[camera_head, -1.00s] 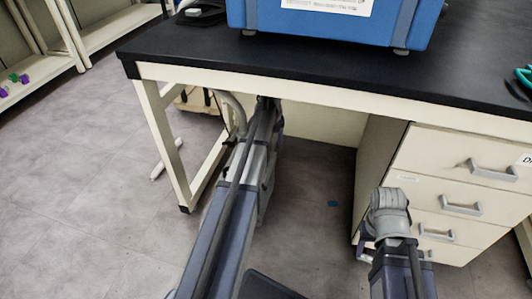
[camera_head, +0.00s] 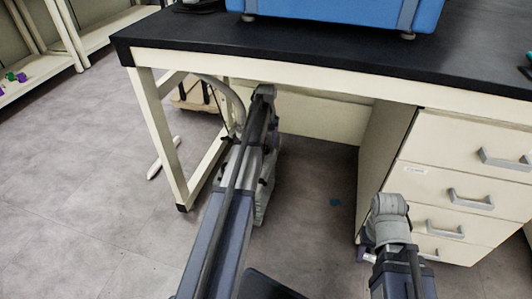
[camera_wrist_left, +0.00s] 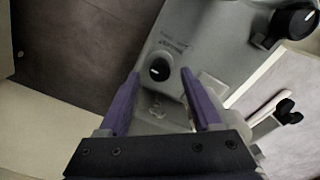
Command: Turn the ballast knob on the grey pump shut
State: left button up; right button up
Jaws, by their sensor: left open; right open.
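The grey pump (camera_head: 264,195) stands on the floor under the bench, partly hidden behind my left arm. In the left wrist view its grey top (camera_wrist_left: 205,45) carries a round black knob (camera_wrist_left: 159,69) with a white mark, beside small printed text. My left gripper (camera_wrist_left: 160,78) is open, with its purple fingers either side of this knob in the picture. Contact cannot be told. Another black knob (camera_wrist_left: 294,22) with a white mark is at the upper right. In the head view the left fingers are hidden. My right gripper (camera_head: 366,253) is open and empty near the drawers.
The black bench top (camera_head: 300,45) overhangs my left arm and carries a blue machine (camera_head: 345,10). A bench leg (camera_head: 160,140) is left of the pump and a drawer cabinet (camera_head: 445,185) right. A grey hose (camera_head: 236,100) runs behind my arm. A black winged part (camera_wrist_left: 287,110) is beside the pump.

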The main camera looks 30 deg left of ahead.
pick_arm(q)
notch_tip(320, 180, down, 2)
jog(key=shift+f+b, duration=0.25)
jog(key=shift+b, duration=0.5)
grip_shut()
